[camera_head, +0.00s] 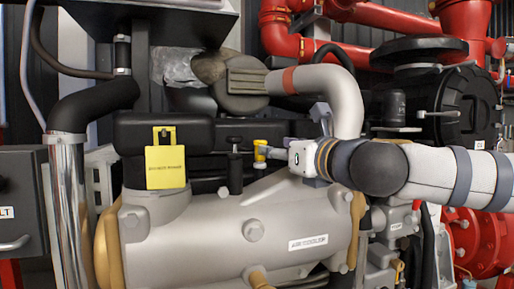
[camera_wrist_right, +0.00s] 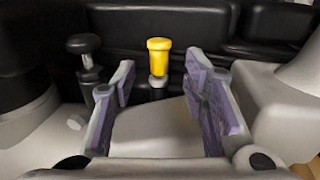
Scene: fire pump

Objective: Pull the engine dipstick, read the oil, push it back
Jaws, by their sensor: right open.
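The dipstick's yellow handle (camera_head: 260,150) stands upright on the engine, behind the grey "air cooler" housing (camera_head: 235,225). It also shows in the right wrist view (camera_wrist_right: 158,58), seated on a small metallic neck with its lower part hidden. My right gripper (camera_head: 273,153) comes in from the right, close beside the handle. In the wrist view its two purple-lined fingers (camera_wrist_right: 160,98) are spread apart. The yellow handle appears in the gap, just beyond the fingertips, with no contact visible. My left gripper is out of view.
A black capped fitting (camera_head: 235,165) stands just left of the dipstick, also in the wrist view (camera_wrist_right: 88,58). A black engine cover (camera_wrist_right: 190,25) lies behind. A yellow tag (camera_head: 166,167) hangs at left. A grey pipe (camera_head: 325,85) arches above the gripper.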

